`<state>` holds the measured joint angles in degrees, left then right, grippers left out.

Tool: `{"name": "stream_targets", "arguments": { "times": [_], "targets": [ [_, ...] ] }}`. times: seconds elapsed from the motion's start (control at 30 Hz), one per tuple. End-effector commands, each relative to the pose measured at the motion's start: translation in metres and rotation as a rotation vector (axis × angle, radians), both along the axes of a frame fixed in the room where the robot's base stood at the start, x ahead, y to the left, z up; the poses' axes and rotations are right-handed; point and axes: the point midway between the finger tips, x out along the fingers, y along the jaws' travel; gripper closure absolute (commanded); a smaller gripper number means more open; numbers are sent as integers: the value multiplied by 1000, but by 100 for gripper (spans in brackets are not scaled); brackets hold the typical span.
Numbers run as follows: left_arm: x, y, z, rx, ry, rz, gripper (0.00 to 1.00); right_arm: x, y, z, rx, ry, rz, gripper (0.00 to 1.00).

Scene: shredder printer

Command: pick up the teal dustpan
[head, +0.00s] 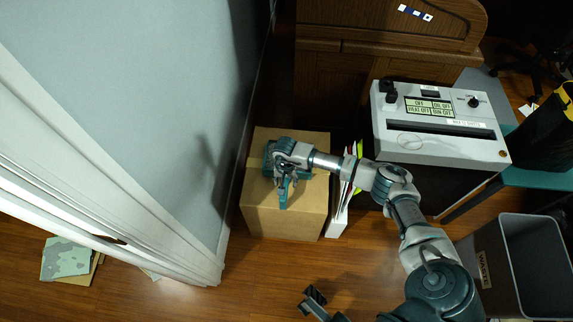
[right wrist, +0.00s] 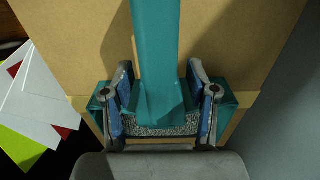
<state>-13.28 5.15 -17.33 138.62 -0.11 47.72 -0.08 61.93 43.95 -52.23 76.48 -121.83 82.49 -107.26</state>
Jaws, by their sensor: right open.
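The teal dustpan (head: 284,194) lies on top of a cardboard box, its handle toward the near side in the head view. In the right wrist view, the dustpan (right wrist: 157,55) has its handle running up the middle and its wider pan at the bottom. My right gripper (head: 286,168) is over the dustpan, partly hiding it. In the right wrist view, the open fingers of my right gripper (right wrist: 159,85) stand on either side of the handle's base, with narrow gaps. A dark part, seemingly my left gripper (head: 315,299), shows at the bottom edge; its jaws are unclear.
The cardboard box (head: 259,215) stands by the grey wall (head: 150,90). Upright papers (head: 342,205) are at its right; they also show in the wrist view (right wrist: 38,105). A shredder (head: 437,135) and waste bin (head: 490,265) are farther right. The floor in front is mostly clear.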

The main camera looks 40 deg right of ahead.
Motion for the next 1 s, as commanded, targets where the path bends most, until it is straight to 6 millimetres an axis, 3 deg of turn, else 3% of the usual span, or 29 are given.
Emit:
{"name": "stream_targets", "arguments": {
  "times": [0.07, 0.2, 0.3, 0.73, 1.0],
  "targets": [
    [3, 0, -1, 0, 3, 0, 60, 0, 0, 1, 0, 0, 0, 47],
    [3, 0, -1, 0, 3, 0, 60, 0, 0, 1, -1, 1, 0, 82],
    [3, 0, -1, 0, 3, 0, 60, 0, 0, 1, -1, 1, 0, 100],
    [2, 0, 1, -1, 0, 0, 60, 1, 0, 4, -1, -1, 0, 100],
    [-2, 1, 8, -3, -6, 1, 60, 1, 0, 21, -2, -3, 1, 100]
  ]
}}
